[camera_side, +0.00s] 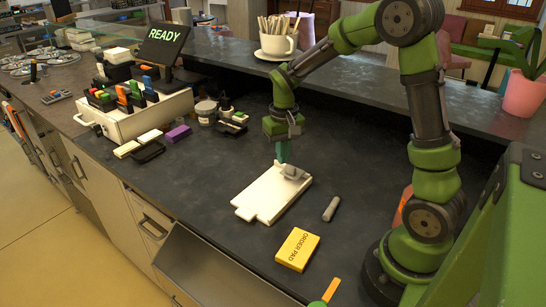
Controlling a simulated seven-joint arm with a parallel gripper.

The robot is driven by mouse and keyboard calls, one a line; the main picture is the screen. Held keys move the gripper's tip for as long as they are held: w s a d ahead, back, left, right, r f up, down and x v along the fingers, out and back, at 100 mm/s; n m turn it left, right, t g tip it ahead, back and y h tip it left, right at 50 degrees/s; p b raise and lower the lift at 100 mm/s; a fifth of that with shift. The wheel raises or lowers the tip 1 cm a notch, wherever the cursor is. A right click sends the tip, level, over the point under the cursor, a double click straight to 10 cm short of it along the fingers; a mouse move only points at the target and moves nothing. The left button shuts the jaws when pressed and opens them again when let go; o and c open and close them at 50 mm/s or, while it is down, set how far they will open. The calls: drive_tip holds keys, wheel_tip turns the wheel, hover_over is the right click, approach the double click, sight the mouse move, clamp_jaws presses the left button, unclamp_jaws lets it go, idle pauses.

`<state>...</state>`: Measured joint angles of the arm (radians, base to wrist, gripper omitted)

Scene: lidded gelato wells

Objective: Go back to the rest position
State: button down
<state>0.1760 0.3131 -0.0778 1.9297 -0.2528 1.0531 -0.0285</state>
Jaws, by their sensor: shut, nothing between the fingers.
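My gripper (283,160) hangs from my green and grey arm above the dark counter (340,165). Its fingers point down over the upper end of a white board (268,198). A small grey object (293,172) lies at that end of the board, just right of the fingertips. The fingers look closed and hold nothing. I cannot tell whether the fingertips touch the board. The lidded wells (38,62) show as round metal lids at the far left.
A grey cylinder (331,209) and a yellow order pad (297,249) lie near my base. A cup of sticks (277,40) sits on the raised ledge.

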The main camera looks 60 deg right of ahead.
drive_tip(key=shift+r, duration=0.15)
drive_tip(key=s+a+r+n+t+y, duration=0.2)
drive_tip(key=s+a+r+t, duration=0.5)
drive_tip(key=s+a+r, duration=0.5)
wheel_tip(320, 180, up, 2)
drive_tip(key=shift+s+a+r, duration=0.1)
drive_tip(key=shift+s+a, duration=0.15)
drive_tip(key=shift+s, duration=0.5)
drive_tip(key=c, duration=1.8)
unclamp_jaws()
